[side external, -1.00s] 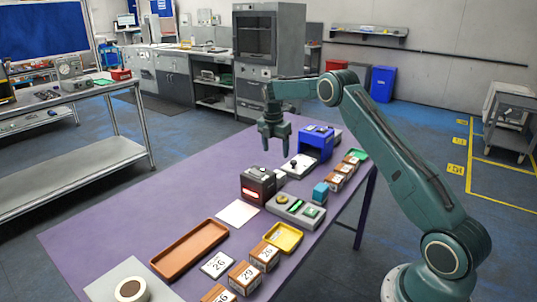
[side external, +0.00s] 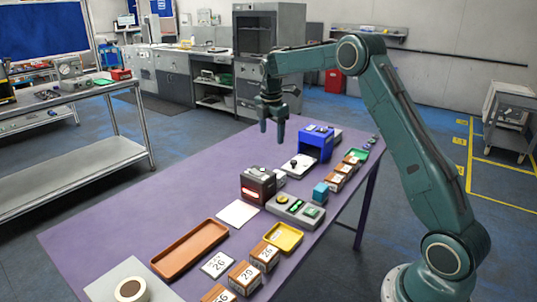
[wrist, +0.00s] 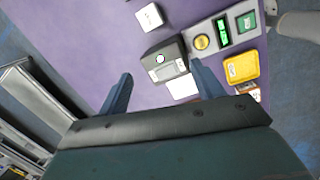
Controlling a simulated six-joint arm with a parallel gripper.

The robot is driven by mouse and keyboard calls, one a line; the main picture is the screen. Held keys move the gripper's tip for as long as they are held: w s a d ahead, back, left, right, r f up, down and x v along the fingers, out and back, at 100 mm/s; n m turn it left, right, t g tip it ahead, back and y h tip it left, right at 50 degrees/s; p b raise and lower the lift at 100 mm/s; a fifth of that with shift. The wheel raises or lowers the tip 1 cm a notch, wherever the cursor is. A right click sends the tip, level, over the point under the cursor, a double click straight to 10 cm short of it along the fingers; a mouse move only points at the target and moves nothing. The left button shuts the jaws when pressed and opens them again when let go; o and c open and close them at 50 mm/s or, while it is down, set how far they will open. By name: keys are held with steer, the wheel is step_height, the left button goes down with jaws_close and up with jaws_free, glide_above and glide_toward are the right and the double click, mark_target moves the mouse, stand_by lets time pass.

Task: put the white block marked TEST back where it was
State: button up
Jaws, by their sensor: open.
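A small white block (side external: 280,177) stands on the purple table just behind the dark scanner box (side external: 258,185). It also shows in the wrist view (wrist: 150,17), with a small mark that I cannot read, so I cannot confirm that it says TEST. My gripper (side external: 272,134) is open and empty, high above the table and well clear of the block. In the wrist view its two fingers (wrist: 160,74) are spread apart, with the scanner box (wrist: 168,62) visible between and below them.
A white sheet (side external: 238,213) lies in front of the scanner. A grey button panel (side external: 296,210), yellow tray (side external: 284,237), blue machine (side external: 316,143) and white plate with a black knob (side external: 298,166) stand nearby. An empty brown tray (side external: 190,248) lies front left. The table's left side is clear.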

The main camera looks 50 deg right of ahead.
steer(key=s+a+r+m+t, duration=0.2)
steer(key=s+a+r+m, duration=0.5)
steer(key=s+a+r, duration=0.8)
steer(key=s+a+f+m+t, duration=0.1)
steer(key=s+a+f+m, duration=0.1)
steer(key=s, duration=0.5)
steer(key=s+a+f+m+y, duration=0.1)
steer(key=s+a+f+m, duration=0.1)
steer(key=s, duration=0.5)
steer(key=s+a+f+m+t, duration=0.1)
steer(key=s+a+f+m, duration=0.1)
steer(key=s, duration=0.4)
steer(key=shift+s+a+m+t+y, duration=0.3)
steer(key=shift+s+a+m, duration=0.1)
steer(key=shift+a+m, duration=0.55)
steer(key=shift+d, duration=0.1)
